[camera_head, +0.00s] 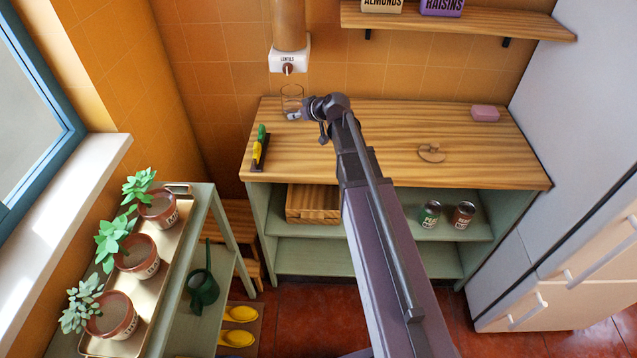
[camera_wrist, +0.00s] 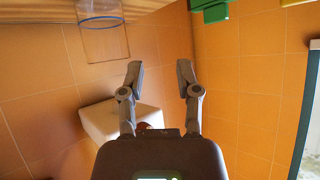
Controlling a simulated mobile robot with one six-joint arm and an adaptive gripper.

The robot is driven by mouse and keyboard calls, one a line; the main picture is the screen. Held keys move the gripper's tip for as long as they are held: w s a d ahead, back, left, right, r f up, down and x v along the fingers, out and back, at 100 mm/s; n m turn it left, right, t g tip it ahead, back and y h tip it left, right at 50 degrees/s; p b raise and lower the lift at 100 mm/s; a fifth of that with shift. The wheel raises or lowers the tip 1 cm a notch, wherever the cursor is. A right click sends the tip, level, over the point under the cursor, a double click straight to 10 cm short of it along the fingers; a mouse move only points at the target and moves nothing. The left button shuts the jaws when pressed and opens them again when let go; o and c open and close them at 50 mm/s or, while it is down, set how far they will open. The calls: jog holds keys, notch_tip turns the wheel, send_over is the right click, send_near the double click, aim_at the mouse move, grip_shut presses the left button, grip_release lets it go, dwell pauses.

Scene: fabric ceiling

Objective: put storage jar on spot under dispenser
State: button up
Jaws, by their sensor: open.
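The storage jar (camera_head: 292,98) is clear glass and stands upright at the back left of the counter, below the white lentils dispenser (camera_head: 289,57). In the wrist view the jar (camera_wrist: 104,42), with a blue ring, is at the upper left, and the dispenser (camera_wrist: 108,118) is a pale block lower down. My gripper (camera_head: 299,113) is near the jar's front in the head view, partly hidden by its own wrist. In the wrist view my gripper (camera_wrist: 160,72) has its fingers apart with nothing between them; the jar is to their left. The spot's outline is not visible.
The wall shelf (camera_head: 470,22) is above. A trolley with potted plants (camera_head: 137,258) stands left.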

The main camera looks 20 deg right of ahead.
jog(key=s+a+f+g, duration=0.1)
jog(key=s, duration=0.3)
jog(key=s+a+f+m+g+h, duration=0.1)
jog(key=s+f+g, duration=0.1)
jog(key=s, duration=0.3)
jog(key=s+a+f+g, duration=0.1)
jog(key=s+f, duration=0.1)
jog(key=s, duration=0.2)
jog(key=shift+s+f+g+h, duration=0.25)
jog(key=shift+s+g+h, duration=0.05)
jog(key=s+d+f+m+g+h, duration=0.2)
jog(key=s+m+g+h, duration=0.2)
jog(key=s, duration=1.1)
jog(key=shift+d+f+g, duration=0.2)
jog(key=shift+f+g, duration=0.2)
jog(key=shift+g, duration=0.1)
